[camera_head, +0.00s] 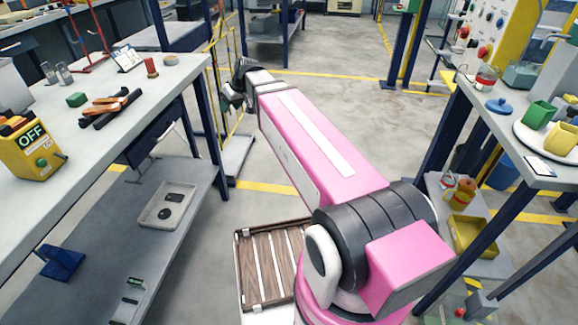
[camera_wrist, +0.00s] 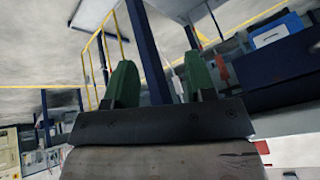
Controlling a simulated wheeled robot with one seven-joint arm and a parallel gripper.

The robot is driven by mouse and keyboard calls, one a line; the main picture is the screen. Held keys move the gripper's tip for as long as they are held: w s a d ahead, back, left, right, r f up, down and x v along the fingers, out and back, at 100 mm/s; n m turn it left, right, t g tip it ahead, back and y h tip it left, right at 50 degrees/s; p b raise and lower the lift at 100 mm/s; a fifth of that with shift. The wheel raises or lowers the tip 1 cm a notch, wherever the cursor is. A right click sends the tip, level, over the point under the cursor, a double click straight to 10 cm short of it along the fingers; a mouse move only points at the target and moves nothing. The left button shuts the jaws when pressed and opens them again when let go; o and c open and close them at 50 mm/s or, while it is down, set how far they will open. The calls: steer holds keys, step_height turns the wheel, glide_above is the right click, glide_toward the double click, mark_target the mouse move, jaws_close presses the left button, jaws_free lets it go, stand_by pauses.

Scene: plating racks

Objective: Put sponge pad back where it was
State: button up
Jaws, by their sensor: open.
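I cannot surely pick out the sponge pad. A small green block (camera_head: 76,99) on the left workbench (camera_head: 110,150) may be it, but its material cannot be told. A flat grey round piece (camera_head: 171,60) lies near the bench's right edge, beside a red cylinder (camera_head: 151,67). My gripper (camera_head: 236,92) is beyond the right edge of the left bench, at the far end of my pink arm. In the wrist view its two green fingers (camera_wrist: 162,75) stand wide apart with nothing between them. That view shows no workbench objects up close.
Orange-and-black tools (camera_head: 110,105) and a yellow OFF box (camera_head: 30,145) sit on the left bench. A grey tray (camera_head: 168,205) lies on its lower shelf. A right bench holds green and yellow cups (camera_head: 538,115). A wooden crate (camera_head: 270,265) stands by my base. Open floor lies ahead.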

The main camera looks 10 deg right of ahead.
steer(key=s+d+f+m+g+h, duration=0.3)
steer(key=s+d+f+m, duration=0.3)
steer(key=s+d+f, duration=1.1)
step_height(320, 180, down, 3)
steer(key=shift+d+r+m+h, duration=0.15)
steer(key=shift+d+m+h, duration=0.25)
steer(key=shift+d+h, duration=0.5)
steer(key=shift+a, duration=0.1)
